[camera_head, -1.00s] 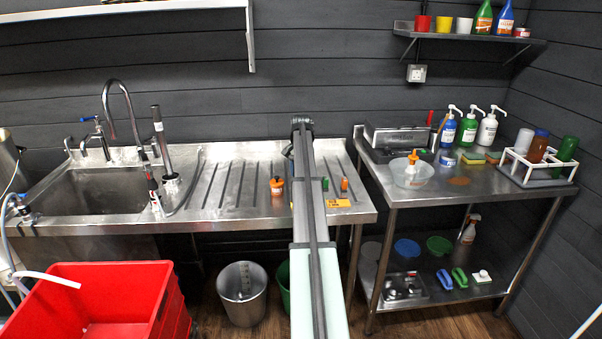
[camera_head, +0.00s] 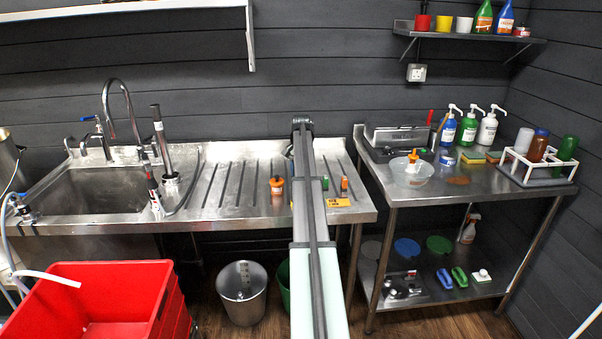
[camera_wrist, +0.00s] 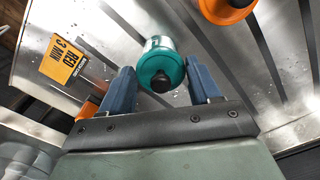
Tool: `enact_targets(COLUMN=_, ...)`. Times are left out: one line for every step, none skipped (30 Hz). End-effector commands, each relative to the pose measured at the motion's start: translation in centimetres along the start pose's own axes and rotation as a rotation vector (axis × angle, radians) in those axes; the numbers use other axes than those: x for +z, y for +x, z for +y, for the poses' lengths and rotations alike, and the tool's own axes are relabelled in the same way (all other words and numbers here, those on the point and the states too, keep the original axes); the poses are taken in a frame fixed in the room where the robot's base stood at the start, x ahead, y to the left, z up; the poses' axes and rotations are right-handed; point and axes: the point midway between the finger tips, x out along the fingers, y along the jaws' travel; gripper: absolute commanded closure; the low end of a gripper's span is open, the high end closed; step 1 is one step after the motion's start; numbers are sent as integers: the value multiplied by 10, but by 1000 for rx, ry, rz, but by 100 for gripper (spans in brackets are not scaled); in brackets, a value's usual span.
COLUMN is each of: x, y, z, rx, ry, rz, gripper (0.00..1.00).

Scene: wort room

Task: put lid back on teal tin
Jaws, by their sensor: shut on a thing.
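In the wrist view, the teal lid (camera_wrist: 152,65) with its black knob (camera_wrist: 160,82) lies between the two blue fingers of my gripper (camera_wrist: 161,80). My gripper is shut on the lid, with the knob facing the camera. A pale, shiny cylindrical wall (camera_wrist: 157,43) shows just beyond the lid and looks like the teal tin. The frames do not show clearly whether the lid is seated on it or held just above.
An orange-topped container (camera_head: 277,186) stands left of my arm on the steel drainboard (camera_head: 230,205). It also shows in the wrist view (camera_wrist: 228,8). A yellow-orange label card (camera_head: 338,203) and small green (camera_head: 325,184) and orange (camera_head: 344,184) items are right of my arm.

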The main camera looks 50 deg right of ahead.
Motion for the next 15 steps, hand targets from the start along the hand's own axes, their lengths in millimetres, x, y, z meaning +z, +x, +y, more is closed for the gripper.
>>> enact_targets(x=0, y=0, z=0, rx=0, ry=0, rz=0, gripper=66)
enact_targets(x=0, y=0, z=0, rx=0, ry=0, rz=0, gripper=37)
enact_targets(x=0, y=0, z=0, rx=0, ry=0, rz=0, gripper=33)
enact_targets(x=0, y=0, z=0, rx=0, ry=0, rz=0, gripper=30)
enact_targets(x=0, y=0, z=0, rx=0, ry=0, rz=0, gripper=27)
enact_targets(x=0, y=0, z=0, rx=0, ry=0, rz=0, gripper=23)
enact_targets(x=0, y=0, z=0, rx=0, ry=0, rz=0, gripper=20)
enact_targets(x=0, y=0, z=0, rx=0, ry=0, rz=0, gripper=18)
enact_targets(x=0, y=0, z=0, rx=0, ry=0, rz=0, gripper=14)
enact_targets(x=0, y=0, z=0, rx=0, ry=0, rz=0, gripper=11)
enact_targets(x=0, y=0, z=0, rx=0, ry=0, rz=0, gripper=8)
enact_targets(x=0, y=0, z=0, rx=0, ry=0, rz=0, gripper=8)
enact_targets(x=0, y=0, z=0, rx=0, ry=0, rz=0, gripper=8)
enact_targets(x=0, y=0, z=0, rx=0, ry=0, rz=0, gripper=8)
enact_targets(x=0, y=0, z=0, rx=0, ry=0, rz=0, gripper=8)
